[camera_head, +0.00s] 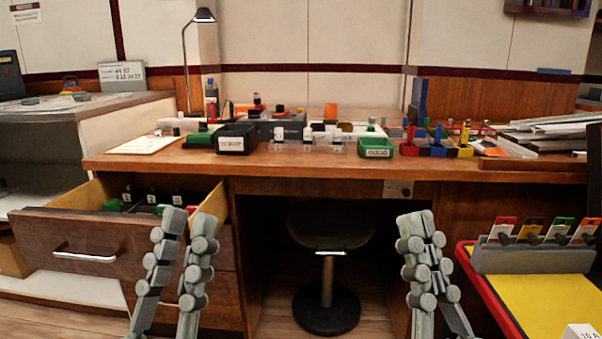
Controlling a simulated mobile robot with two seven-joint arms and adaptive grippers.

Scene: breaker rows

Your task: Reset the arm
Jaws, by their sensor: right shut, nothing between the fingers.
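My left gripper (189,222) is at the lower left, in front of the open drawer, with its fingers apart and nothing between them. My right gripper (416,224) is at the lower right of the middle, in front of the desk's knee space. Its fingers are together and hold nothing. Both grippers point upward in the picture and stay clear of the desk top. Both arms come in from the bottom edge, and most of their links are out of view.
The wooden desk (285,165) carries several bins and small parts. The open drawer (90,243) juts out at the left. A stool (328,230) stands in the knee space. A red-edged yellow tray (535,305) with a grey card rack (530,258) is at the right.

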